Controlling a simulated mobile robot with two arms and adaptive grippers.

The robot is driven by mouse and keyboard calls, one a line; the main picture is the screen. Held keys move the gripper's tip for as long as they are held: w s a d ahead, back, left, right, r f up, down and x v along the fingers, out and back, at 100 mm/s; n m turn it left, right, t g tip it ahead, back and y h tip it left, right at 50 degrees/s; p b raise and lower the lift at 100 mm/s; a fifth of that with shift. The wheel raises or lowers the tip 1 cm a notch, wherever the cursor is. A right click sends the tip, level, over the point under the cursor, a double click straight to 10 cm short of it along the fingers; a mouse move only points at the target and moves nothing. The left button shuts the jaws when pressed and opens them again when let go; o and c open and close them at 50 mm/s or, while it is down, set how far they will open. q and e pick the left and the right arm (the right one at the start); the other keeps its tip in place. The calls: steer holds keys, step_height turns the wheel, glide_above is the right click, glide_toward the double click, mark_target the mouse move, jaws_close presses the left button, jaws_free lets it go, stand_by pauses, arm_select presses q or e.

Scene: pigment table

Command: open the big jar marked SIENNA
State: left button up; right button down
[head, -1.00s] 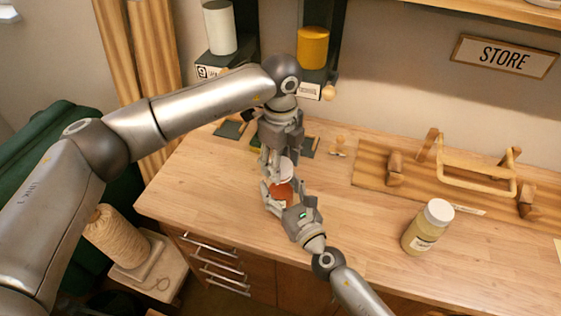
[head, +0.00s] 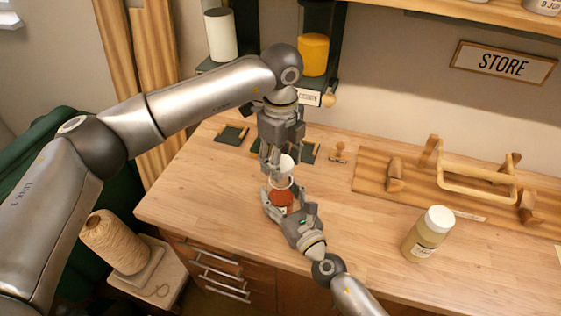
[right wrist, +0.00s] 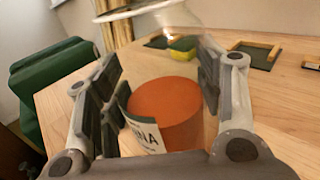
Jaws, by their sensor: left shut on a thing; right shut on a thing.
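The SIENNA jar (head: 282,200) is clear glass with orange-red pigment. It stands near the table's left-centre, and its label shows "NNA" in the right wrist view (right wrist: 168,112). My right gripper (head: 281,206) is shut around the jar's body, a finger on each side. The jar's glass rim (right wrist: 140,12) shows bare at the top of the right wrist view. My left gripper (head: 276,163) points down and is shut on the white lid (head: 285,164), held just above the rim. The fingers partly hide the lid.
A second jar (head: 425,237) with a white lid and pale contents stands at the right. A wooden rack with a handle (head: 475,180) lies behind it. Small green trays (head: 232,135) and a wooden stamp (head: 338,152) are behind my left gripper. The table's centre is clear.

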arm_select(q)
steer(key=shift+r, duration=1.45)
arm_select(e)
steer(key=shift+c, duration=1.6)
jaws_free()
steer(key=shift+s, duration=0.1)
steer(key=v, duration=1.1)
steer(key=shift+s+d, duration=0.2)
steer(key=shift+s, duration=0.15)
